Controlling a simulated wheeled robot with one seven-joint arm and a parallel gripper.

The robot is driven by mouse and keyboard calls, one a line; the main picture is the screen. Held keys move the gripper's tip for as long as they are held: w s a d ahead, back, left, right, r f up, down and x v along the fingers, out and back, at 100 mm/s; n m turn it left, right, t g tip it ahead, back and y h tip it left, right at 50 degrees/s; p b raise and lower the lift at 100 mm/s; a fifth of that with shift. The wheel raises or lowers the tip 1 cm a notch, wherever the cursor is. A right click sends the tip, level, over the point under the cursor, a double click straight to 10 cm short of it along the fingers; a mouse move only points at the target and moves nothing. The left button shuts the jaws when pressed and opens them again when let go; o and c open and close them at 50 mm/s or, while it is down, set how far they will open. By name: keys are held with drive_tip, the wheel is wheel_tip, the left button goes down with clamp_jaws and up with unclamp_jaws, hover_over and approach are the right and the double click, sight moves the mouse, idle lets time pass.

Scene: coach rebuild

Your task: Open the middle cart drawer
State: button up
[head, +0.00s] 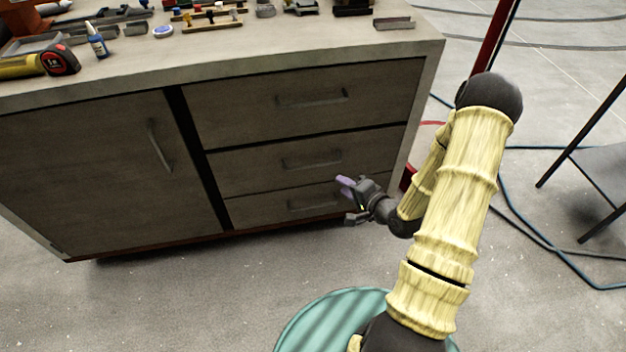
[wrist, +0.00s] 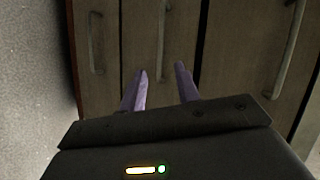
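The middle cart drawer (head: 240,172) is shut, flush between the top and bottom drawers, with a grey bar handle (head: 312,159). My gripper (head: 345,185) is in front of the drawers, right of and a little below that handle in the head view. In the wrist view my gripper (wrist: 161,68) has its two purple fingers apart, with nothing held. The middle drawer's handle (wrist: 162,30) runs up the picture, its near end seen between the fingertips. I cannot tell whether the fingers touch it.
The top drawer (head: 390,90) and bottom drawer (head: 250,210) are shut. A cabinet door (head: 80,170) is at left. Tools, including a tape measure (head: 60,60) and a glue bottle (head: 97,42), lie on the cart top (head: 300,50). Hoses (head: 530,225) and a chair (head: 605,165) are at right.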

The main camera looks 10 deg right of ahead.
sight(314, 166)
drive_tip(key=f+m, duration=0.1)
drive_tip(key=f+m+t+b, duration=0.1)
drive_tip(key=f+t+b, duration=0.1)
drive_tip(key=shift+s+d+m+y, duration=0.2)
drive_tip(key=shift+d+m+y, duration=0.1)
drive_tip(key=shift+m, duration=0.1)
drive_tip(key=shift+w, duration=0.1)
drive_tip(key=b+x, duration=0.3)
drive_tip(key=x, duration=1.4)
drive_tip(key=shift+f+b, duration=0.1)
drive_tip(key=shift+b, duration=0.3)
clamp_jaws()
